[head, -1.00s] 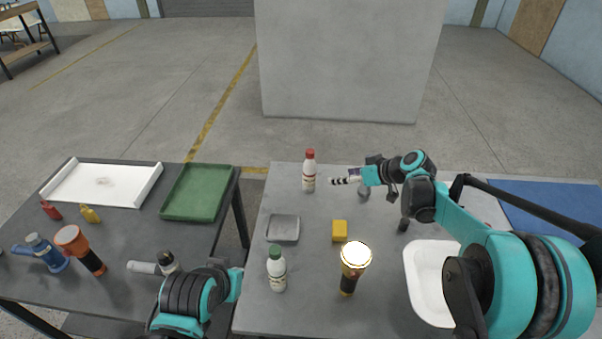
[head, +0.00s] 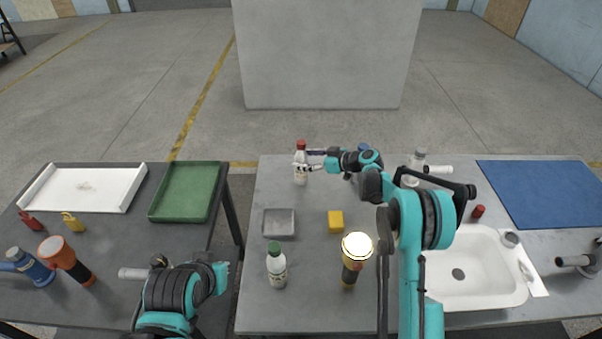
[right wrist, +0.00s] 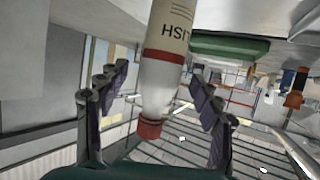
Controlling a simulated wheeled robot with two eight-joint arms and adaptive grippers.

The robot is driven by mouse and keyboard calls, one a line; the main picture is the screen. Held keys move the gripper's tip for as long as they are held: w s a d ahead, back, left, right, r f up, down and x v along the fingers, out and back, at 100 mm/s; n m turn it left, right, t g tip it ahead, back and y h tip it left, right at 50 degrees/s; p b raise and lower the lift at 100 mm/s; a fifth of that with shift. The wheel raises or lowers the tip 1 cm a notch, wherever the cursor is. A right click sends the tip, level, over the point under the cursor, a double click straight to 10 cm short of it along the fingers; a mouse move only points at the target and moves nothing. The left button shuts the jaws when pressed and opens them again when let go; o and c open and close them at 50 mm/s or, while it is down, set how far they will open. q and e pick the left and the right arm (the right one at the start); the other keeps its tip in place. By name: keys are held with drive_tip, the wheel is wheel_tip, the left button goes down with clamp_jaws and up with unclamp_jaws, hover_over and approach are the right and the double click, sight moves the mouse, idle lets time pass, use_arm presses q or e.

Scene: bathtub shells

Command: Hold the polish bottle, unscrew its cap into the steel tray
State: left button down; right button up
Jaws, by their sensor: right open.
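The polish bottle (head: 300,172) is white with a red cap and stands upright at the back of the grey table. My right gripper (head: 308,159) is open at the bottle's upper part. In the right wrist view the bottle (right wrist: 160,92) hangs upside down in the picture between the two spread fingers (right wrist: 160,118), with the red cap (right wrist: 149,129) low between them and letters ending in "ISH" on its label. Whether a finger touches it I cannot tell. The steel tray (head: 279,235) is small, grey and empty, in front of the bottle.
A yellow block (head: 335,222), a green-capped bottle (head: 277,267) and a lit flashlight (head: 352,270) stand nearer. A white basin (head: 475,295) and blue mat (head: 540,195) lie right. A blue-capped bottle and other items stand behind my right arm. The left table holds trays (head: 187,190) and tools.

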drive_tip(key=shift+x, duration=1.2)
drive_tip(key=shift+d, duration=0.1)
drive_tip(key=c, duration=0.4)
clamp_jaws()
